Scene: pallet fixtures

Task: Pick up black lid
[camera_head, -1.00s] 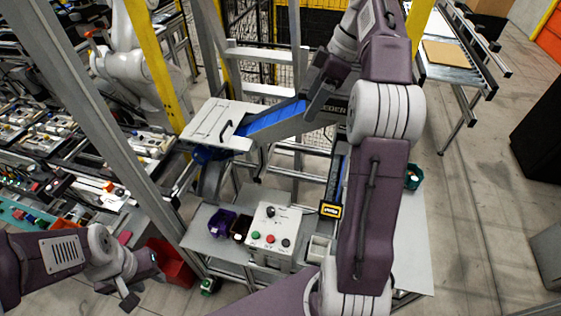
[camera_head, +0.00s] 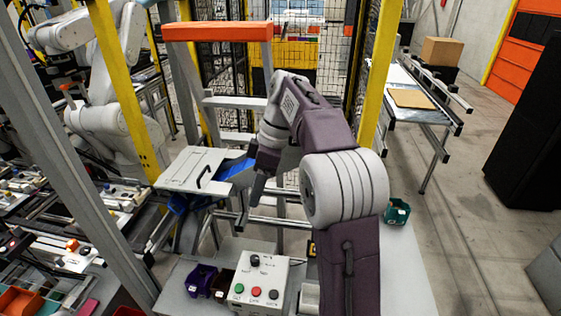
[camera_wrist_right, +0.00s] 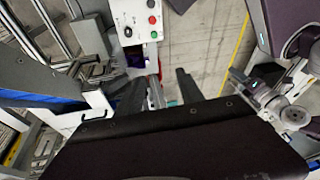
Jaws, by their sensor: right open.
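I cannot make out a black lid for certain in either view. My right gripper (camera_head: 250,203) hangs in the middle of the head view, to the right of the blue conveyor and beyond the control box. Beyond the fingertips are the floor and the control box. My left gripper is out of the head view; part of my left arm (camera_wrist_right: 275,95) seems to show at the right of the wrist view, its jaws unclear.
A white control box (camera_head: 262,283) with buttons stands at the front, beside a purple bin (camera_head: 200,281). A green bin (camera_head: 397,212) is to the right. A white plate with a black handle (camera_head: 190,168) lies left of the blue conveyor (camera_head: 236,168). Metal frame bars surround this area.

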